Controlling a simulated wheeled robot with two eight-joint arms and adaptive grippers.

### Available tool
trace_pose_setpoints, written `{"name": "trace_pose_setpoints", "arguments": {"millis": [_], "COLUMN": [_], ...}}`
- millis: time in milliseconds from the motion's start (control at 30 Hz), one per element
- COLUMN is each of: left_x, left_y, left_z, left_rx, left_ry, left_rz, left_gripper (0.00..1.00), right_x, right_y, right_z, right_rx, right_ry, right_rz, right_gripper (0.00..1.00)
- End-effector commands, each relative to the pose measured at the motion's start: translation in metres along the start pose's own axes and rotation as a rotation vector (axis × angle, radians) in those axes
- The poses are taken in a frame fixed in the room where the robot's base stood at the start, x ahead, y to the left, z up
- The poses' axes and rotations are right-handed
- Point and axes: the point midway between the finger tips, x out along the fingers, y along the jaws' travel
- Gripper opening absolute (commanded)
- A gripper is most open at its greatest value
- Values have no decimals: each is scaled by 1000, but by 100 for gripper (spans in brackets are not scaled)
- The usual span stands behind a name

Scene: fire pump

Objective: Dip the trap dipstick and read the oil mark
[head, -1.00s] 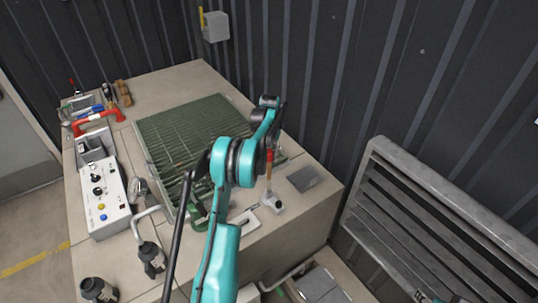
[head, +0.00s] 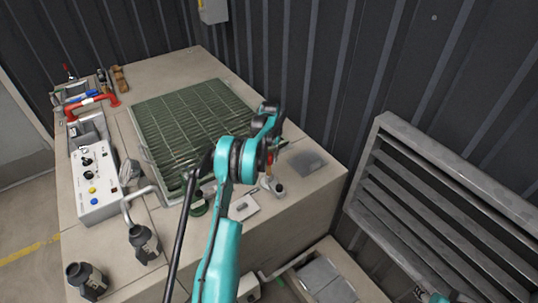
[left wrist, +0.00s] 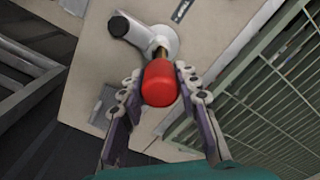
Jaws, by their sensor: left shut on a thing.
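The dipstick's red handle (left wrist: 160,82) is between the fingers of my left gripper (left wrist: 160,95) in the left wrist view. The gripper is shut on it. The dipstick's short visible shaft runs from the handle toward the pale round trap fitting (left wrist: 150,36), which has a dark-capped side branch. In the head view the trap fitting (head: 276,188) stands on the bench's right part, below the gripper (head: 269,160). My arm partly hides the fingers there. How deep the stick's tip sits, and any oil mark, cannot be seen.
A green grate (head: 180,115) fills the bench middle. A white control box (head: 95,188) and red-handled tools (head: 92,107) are at left. A grey slatted rack (head: 440,190) stands at right. A grey plate (head: 308,162) lies near the trap.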

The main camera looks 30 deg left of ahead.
Motion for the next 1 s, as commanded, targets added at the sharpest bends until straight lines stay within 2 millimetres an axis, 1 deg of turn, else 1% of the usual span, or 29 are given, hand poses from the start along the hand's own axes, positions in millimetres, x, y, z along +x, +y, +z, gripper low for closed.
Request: {"name": "trace_pose_setpoints", "arguments": {"millis": [33,333,367,400,433,767,867,967,1000], "left_x": [6,6,6,6,5,2,-8,-27,-36], "left_y": [0,0,0,0,0,0,0,0,0], "left_z": [0,1,1,1,1,0,0,0,0], "left_rx": [0,0,0,0,0,0,0,0,0], "left_ry": [0,-3,-3,-3,-3,-1,0,-1,-1], "left_rz": [0,1,1,0,0,0,0,0,0], "left_gripper": [0,0,39,50,53,53,53,53,53], "right_x": [4,2,2,2,2,2,2,2,2], "right_y": [0,0,0,0,0,0,0,0,0], "right_z": [2,1,1,1,1,1,1,1,1], "right_rx": [0,0,0,0,0,0,0,0,0], "right_ry": [0,0,0,0,0,0,0,0,0], "right_rz": [0,0,0,0,0,0,0,0,0], "right_gripper": [40,40,40,40,40,40,40,40,40]}}
